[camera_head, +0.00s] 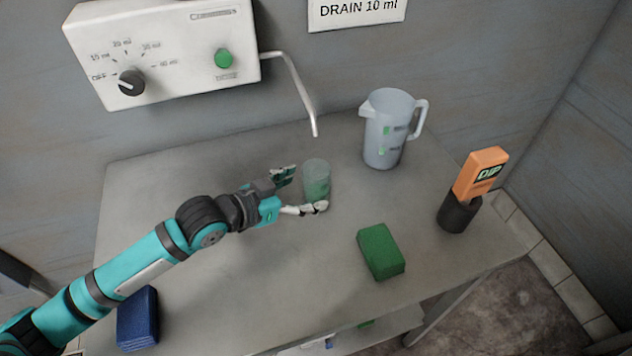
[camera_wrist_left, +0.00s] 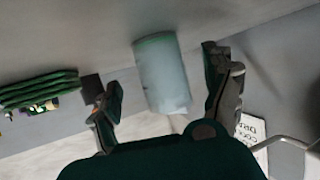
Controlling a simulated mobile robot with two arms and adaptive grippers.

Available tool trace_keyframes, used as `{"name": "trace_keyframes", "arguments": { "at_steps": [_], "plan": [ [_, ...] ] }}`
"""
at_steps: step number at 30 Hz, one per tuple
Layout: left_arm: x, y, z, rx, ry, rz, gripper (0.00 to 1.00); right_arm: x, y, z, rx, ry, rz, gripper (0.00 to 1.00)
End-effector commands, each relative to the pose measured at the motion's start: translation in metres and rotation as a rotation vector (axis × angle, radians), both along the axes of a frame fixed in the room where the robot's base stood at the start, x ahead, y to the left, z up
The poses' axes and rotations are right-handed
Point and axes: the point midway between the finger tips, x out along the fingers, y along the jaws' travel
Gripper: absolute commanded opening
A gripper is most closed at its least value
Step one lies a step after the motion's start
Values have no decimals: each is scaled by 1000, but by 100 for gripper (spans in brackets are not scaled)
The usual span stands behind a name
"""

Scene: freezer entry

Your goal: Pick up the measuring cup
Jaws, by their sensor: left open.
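A small translucent cup (camera_head: 316,178) with a greenish tint stands upright on the grey table, below the dispenser's spout. My left gripper (camera_head: 302,190) is open at the cup's left side, with one finger behind it and one in front. In the left wrist view the cup (camera_wrist_left: 162,72) shows in the gap between the two open fingers (camera_wrist_left: 165,90). I cannot tell whether either finger touches it. A larger pale jug (camera_head: 388,130) with a handle and green marks stands further back right. My right gripper is not in view.
A dispenser box (camera_head: 165,50) with a dial and green button hangs on the wall; its bent spout (camera_head: 300,90) reaches over the table. A green sponge (camera_head: 381,252), a blue sponge (camera_head: 138,318) and an orange DIP tool (camera_head: 480,173) in a dark holder (camera_head: 457,213) stand around. The table's front middle is clear.

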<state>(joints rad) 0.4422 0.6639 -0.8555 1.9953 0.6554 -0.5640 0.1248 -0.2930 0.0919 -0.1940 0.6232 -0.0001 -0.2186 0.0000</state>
Motion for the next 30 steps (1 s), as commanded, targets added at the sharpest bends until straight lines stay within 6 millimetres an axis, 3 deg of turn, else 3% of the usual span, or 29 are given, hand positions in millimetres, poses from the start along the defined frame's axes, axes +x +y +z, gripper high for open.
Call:
{"name": "trace_keyframes", "arguments": {
  "at_steps": [6,16,30],
  "plan": [
    [22,-24,-8,-2,0,-1,84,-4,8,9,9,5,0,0],
    [27,-30,-13,0,-1,-1,84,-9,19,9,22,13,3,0],
    [27,-29,-13,-1,0,-1,23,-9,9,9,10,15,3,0]
  ]
}}
